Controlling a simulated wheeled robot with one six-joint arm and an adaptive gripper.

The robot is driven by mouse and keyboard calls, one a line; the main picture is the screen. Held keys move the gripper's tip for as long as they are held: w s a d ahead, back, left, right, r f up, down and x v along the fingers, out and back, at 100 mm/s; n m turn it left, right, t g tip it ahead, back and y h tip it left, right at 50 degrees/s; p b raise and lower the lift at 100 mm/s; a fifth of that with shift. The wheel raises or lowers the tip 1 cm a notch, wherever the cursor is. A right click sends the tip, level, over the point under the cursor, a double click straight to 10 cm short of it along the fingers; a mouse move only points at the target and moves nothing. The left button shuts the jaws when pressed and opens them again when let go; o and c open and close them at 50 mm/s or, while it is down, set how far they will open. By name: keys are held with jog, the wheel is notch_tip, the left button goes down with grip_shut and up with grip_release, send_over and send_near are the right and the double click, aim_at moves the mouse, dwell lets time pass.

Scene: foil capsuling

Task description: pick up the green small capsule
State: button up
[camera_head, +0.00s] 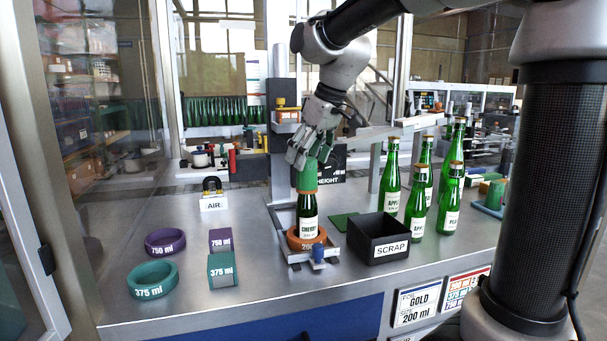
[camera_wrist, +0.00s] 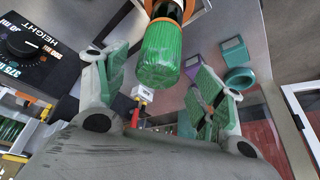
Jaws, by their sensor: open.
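The green small capsule (camera_head: 307,176) sits upright over the neck of a green bottle (camera_head: 307,210) with a cherry label. In the wrist view the capsule (camera_wrist: 160,55) shows its closed, crinkled end toward me, with an orange band around its far end. My gripper (camera_head: 301,150) is just above the capsule in the head view, pointing down. In the wrist view my gripper (camera_wrist: 162,68) is open, with one finger on each side of the capsule and gaps between. The fingers hold nothing.
The bottle stands in an orange 200 ring (camera_head: 305,243) on a metal fixture. A black scrap bin (camera_head: 378,250) and several green bottles (camera_head: 418,212) stand to its right. Purple (camera_head: 165,242) and teal (camera_head: 152,279) rings lie left. The front middle of the table is clear.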

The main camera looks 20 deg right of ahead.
aim_at(303, 172)
jog(key=x, duration=0.5)
jog(key=shift+w+f, duration=0.15)
jog(key=shift+f, duration=0.05)
jog(key=shift+d, duration=0.1)
jog(key=c, duration=0.7)
